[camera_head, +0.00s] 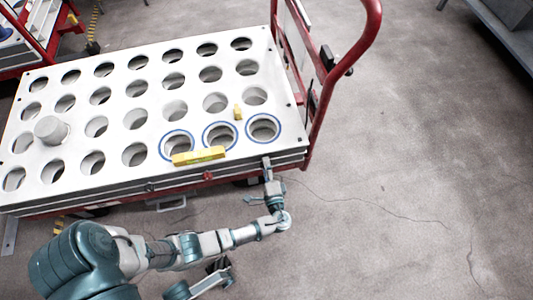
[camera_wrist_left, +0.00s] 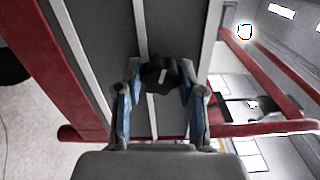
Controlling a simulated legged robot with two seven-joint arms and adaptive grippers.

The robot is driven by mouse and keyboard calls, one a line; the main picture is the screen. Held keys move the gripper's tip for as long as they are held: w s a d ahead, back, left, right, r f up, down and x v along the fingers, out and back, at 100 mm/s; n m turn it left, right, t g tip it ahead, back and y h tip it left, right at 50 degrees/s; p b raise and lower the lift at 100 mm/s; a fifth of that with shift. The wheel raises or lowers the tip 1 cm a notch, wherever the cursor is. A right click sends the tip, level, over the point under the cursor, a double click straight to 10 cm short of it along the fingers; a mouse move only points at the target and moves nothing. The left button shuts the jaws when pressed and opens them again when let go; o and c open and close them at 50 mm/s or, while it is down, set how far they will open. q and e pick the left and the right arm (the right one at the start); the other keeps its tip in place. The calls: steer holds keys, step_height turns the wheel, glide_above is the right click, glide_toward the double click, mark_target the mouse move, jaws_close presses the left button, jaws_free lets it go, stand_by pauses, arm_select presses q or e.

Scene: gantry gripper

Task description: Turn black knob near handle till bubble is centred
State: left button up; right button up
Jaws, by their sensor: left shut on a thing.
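The black knob (camera_wrist_left: 160,75) sits between the fingers of my left gripper in the left wrist view. My left gripper (camera_wrist_left: 159,92) is shut on it, with a finger on each side. In the head view my left gripper (camera_head: 267,168) is at the front right corner of the cart, near the red handle (camera_head: 370,45), and hides the knob there. A yellow spirit level (camera_head: 198,156) lies on the white top plate near its front edge. Its bubble is too small to read.
The white plate (camera_head: 141,112) has rows of round holes, three ringed in blue. A grey cylinder (camera_head: 51,129) stands in one hole, and a small yellow piece (camera_head: 237,112) is on the plate. Concrete floor (camera_head: 420,200) is clear to the right.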

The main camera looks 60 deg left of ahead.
arm_select(q)
steer(key=n, duration=0.5)
steer(key=shift+s+f, duration=0.35)
steer(key=shift+f, duration=0.05)
steer(key=shift+n, duration=2.4)
steer(key=o, duration=1.1)
steer(key=shift+o, duration=0.2)
steer(key=shift+w+r, duration=0.15)
steer(key=shift+r, duration=0.1)
steer(key=v, duration=1.2)
